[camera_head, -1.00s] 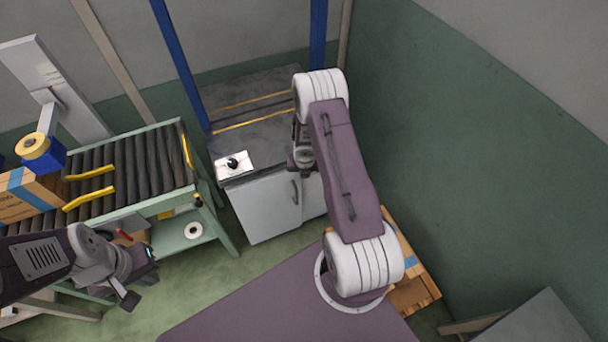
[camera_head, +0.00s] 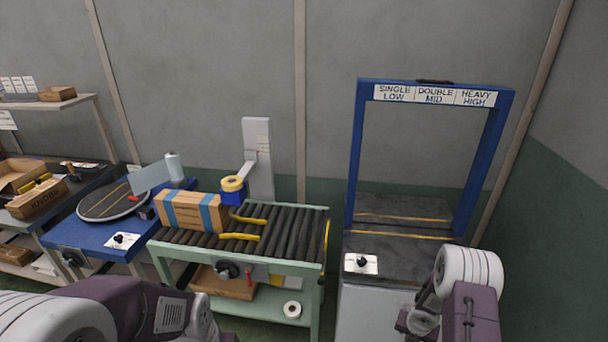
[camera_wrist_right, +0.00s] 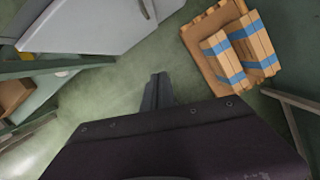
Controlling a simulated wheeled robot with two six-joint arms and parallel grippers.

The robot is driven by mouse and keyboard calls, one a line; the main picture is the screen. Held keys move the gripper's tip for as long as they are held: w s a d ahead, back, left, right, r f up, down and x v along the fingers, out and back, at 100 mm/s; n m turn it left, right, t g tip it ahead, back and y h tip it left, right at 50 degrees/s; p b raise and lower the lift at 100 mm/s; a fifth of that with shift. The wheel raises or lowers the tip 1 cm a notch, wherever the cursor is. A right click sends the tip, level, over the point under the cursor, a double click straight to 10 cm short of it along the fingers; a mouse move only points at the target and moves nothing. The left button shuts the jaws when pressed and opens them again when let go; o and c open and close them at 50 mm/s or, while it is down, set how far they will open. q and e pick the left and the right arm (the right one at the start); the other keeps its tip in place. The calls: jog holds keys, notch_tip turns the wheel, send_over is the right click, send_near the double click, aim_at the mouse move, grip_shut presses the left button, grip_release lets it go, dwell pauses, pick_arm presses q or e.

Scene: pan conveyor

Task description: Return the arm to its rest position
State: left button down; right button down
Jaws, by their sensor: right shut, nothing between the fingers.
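My right arm (camera_head: 468,290) stands at the lower right of the head view, in front of the cabinet under the blue frame; its gripper is out of sight there. In the right wrist view my right gripper (camera_wrist_right: 157,92) is shut and empty, pointing down over bare green floor, touching nothing. My left arm (camera_head: 130,312) crosses the lower left of the head view, and its gripper is not visible.
A roller conveyor (camera_head: 300,222) carries a blue-taped box (camera_head: 190,211). Right of it is a blue gate frame (camera_head: 356,160) over a dark surface. Blue-taped boxes (camera_wrist_right: 240,48) lie on a pallet (camera_wrist_right: 196,36) on the floor. A white cabinet (camera_wrist_right: 85,22) stands nearby.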

jog(key=w+a+r+t, duration=0.2)
jog(key=w+a+r, duration=0.1)
jog(key=w+r, duration=0.55)
jog(key=s+a+r+m+t, duration=0.1)
jog(key=s+a+r+m, duration=0.1)
jog(key=r, duration=0.4)
jog(key=s+a+r+m, duration=0.2)
jog(key=a+r, duration=0.1)
jog(key=r, duration=0.2)
jog(key=s+a+m+g, duration=0.2)
jog(key=s+a+m, duration=0.1)
jog(key=s+m, duration=0.7)
jog(key=s+a+r+m+g+y, duration=0.1)
jog(key=s+a+m+g, duration=0.1)
jog(key=s+m, duration=0.9)
jog(key=shift+a+m+y, duration=0.3)
jog(key=shift+a+m, duration=0.6)
jog(key=shift+m, duration=1.8)
jog(key=shift+r, duration=0.1)
